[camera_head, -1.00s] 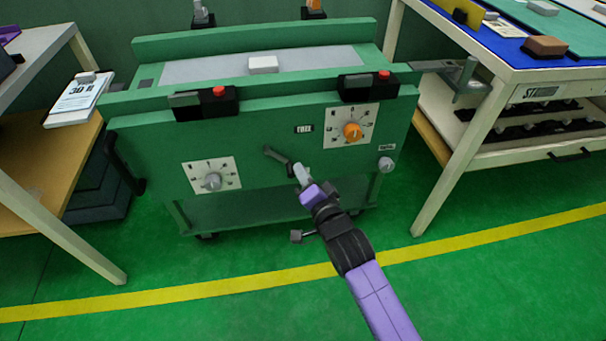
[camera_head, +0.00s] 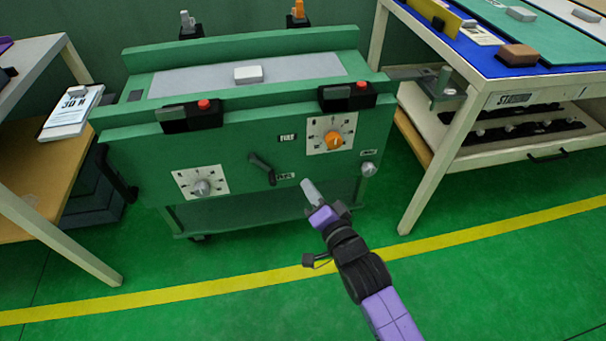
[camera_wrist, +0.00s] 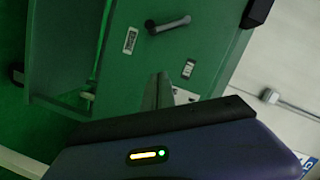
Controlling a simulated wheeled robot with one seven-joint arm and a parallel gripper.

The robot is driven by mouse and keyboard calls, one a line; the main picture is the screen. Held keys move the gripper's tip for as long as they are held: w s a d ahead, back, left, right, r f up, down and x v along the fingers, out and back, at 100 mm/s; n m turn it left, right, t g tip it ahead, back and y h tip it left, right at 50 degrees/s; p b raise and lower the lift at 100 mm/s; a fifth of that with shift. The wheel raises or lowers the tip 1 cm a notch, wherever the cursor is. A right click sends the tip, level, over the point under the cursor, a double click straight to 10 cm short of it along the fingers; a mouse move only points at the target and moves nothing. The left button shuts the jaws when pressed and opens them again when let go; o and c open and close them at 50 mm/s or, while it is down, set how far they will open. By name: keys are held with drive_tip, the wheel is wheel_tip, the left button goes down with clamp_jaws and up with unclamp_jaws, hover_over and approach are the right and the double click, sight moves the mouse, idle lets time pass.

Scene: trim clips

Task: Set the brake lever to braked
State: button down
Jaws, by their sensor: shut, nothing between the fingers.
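The dark lever (camera_head: 262,169) is on the front panel of the green cart, between the two dials, and slants from upper left to lower right. I take it as the brake lever; the small labels beside it are too small to read. It also shows in the wrist view (camera_wrist: 168,25), near the top. My gripper (camera_head: 306,186) is shut and empty, in front of the panel, to the right of and slightly below the lever, apart from it. In the wrist view my fingertips (camera_wrist: 158,85) are below the lever.
The green cart (camera_head: 235,130) carries a grey dial (camera_head: 202,187), an orange dial (camera_head: 334,140), a grey knob (camera_head: 369,169) and two red-button boxes. A white-legged bench (camera_head: 440,170) stands right, a shelf table (camera_head: 45,205) left. The floor in front is clear.

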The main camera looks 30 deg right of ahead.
drive_tip(key=shift+s+a+r, duration=0.1)
drive_tip(key=shift+s, duration=0.65)
drive_tip(key=shift+s+a+r, duration=0.1)
drive_tip(key=shift+s, duration=0.65)
drive_tip(key=s+a+r+n+g+y, duration=0.1)
drive_tip(key=s+r+n, duration=0.25)
drive_tip(key=s, duration=0.75)
drive_tip(key=s+a+r+n, duration=0.2)
drive_tip(key=s+n, duration=0.3)
drive_tip(key=s, duration=0.6)
drive_tip(key=s+a+r+n+g+y, duration=0.15)
drive_tip(key=s+n, duration=0.25)
drive_tip(key=s, duration=0.7)
wheel_tip(320, 180, up, 25)
drive_tip(key=p, duration=2.5)
drive_tip(key=shift+d+r+t+h, duration=0.15)
drive_tip(key=shift+d+t+h, duration=0.15)
drive_tip(key=shift+t+h, duration=0.05)
